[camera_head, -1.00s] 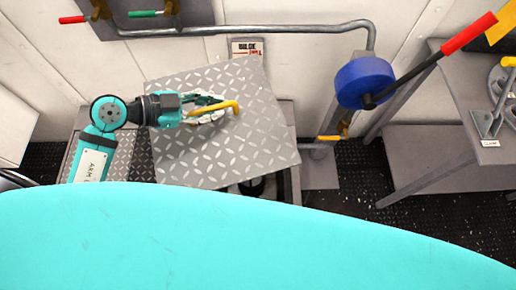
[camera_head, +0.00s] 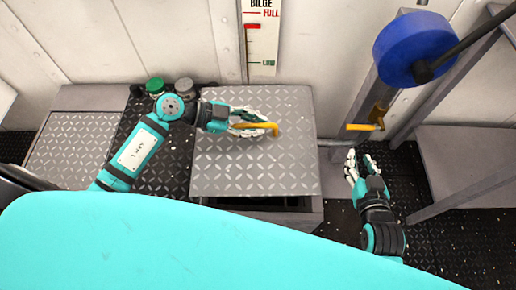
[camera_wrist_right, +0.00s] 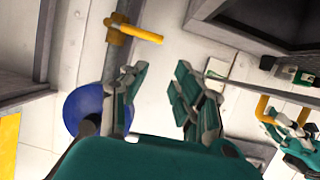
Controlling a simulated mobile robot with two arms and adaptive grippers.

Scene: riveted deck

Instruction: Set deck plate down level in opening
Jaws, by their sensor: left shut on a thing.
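The deck plate (camera_head: 245,168) is a grey diamond-tread square with a yellow handle (camera_head: 273,129). My left gripper (camera_head: 262,122) is shut on that handle, which also shows in the right wrist view (camera_wrist_right: 263,108). The plate lies nearly square to the picture and looks close to level. It covers most of the opening (camera_head: 265,203); a dark gap shows below its near edge. I cannot tell whether the plate touches the frame. My right gripper (camera_head: 358,163) is open and empty, to the right of the plate and apart from it. Its spread fingers show in its wrist view (camera_wrist_right: 158,85).
A bilge gauge (camera_head: 262,42) is on the wall behind the plate. Several jars, one green-lidded (camera_head: 155,86), stand behind my left arm. A blue round float (camera_head: 415,48) and a yellow valve handle (camera_head: 364,127) are at right. A second tread plate (camera_head: 75,148) lies at left.

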